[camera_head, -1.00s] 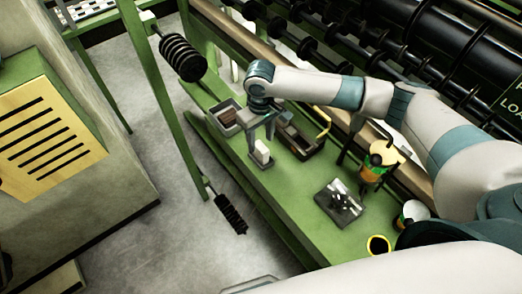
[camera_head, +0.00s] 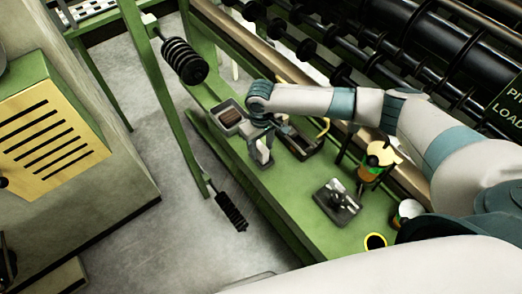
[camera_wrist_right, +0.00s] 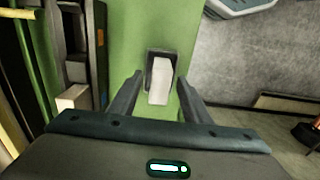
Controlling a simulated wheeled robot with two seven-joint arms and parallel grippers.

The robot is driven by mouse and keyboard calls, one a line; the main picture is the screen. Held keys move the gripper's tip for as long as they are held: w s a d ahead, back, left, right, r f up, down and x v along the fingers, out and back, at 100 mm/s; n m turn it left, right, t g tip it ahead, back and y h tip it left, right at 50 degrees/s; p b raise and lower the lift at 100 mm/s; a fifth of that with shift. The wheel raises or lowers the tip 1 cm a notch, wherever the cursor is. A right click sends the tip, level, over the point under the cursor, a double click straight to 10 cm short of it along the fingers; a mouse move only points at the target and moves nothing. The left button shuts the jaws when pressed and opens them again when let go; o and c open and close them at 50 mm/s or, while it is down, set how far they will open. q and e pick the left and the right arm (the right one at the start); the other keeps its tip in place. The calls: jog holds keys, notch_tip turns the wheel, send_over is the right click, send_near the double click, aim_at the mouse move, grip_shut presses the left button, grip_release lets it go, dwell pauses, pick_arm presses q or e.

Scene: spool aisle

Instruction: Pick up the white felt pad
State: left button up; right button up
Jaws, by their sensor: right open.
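The white felt pad (camera_wrist_right: 160,82) is a pale upright-looking block in a small dark holder (camera_wrist_right: 149,56) on the green bench, seen in the right wrist view. In the head view the pad (camera_head: 263,153) shows small near the bench's front edge, partly hidden by my gripper. My right gripper (camera_wrist_right: 160,94) is open, with one finger on each side of the pad in the wrist view. In the head view my right gripper (camera_head: 262,140) is right over the pad. I cannot tell whether the fingers touch it. My left gripper is not in view.
A grey bin (camera_head: 217,107) with a brown block stands left of the gripper, and a dark tray (camera_head: 302,153) stands right behind it. A metal-filled tray (camera_head: 352,211), an orange-green spool (camera_head: 369,174) and a yellow-black ring (camera_head: 375,241) lie further right. A green post (camera_head: 160,100) stands in front.

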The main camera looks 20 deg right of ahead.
aim_at(261, 146)
jog(key=shift+c, duration=0.6)
grip_shut()
jog(key=shift+r+b, duration=0.45)
jog(key=shift+r, duration=0.35)
notch_tip(261, 146, up, 2)
jog(key=shift+r+b, duration=0.25)
jog(key=shift+b, duration=0.3)
jog(key=s+d+r+b, duration=0.2)
jog(key=s+r, duration=0.5)
jog(key=s, duration=0.4)
jog(key=shift+s+d, duration=0.2)
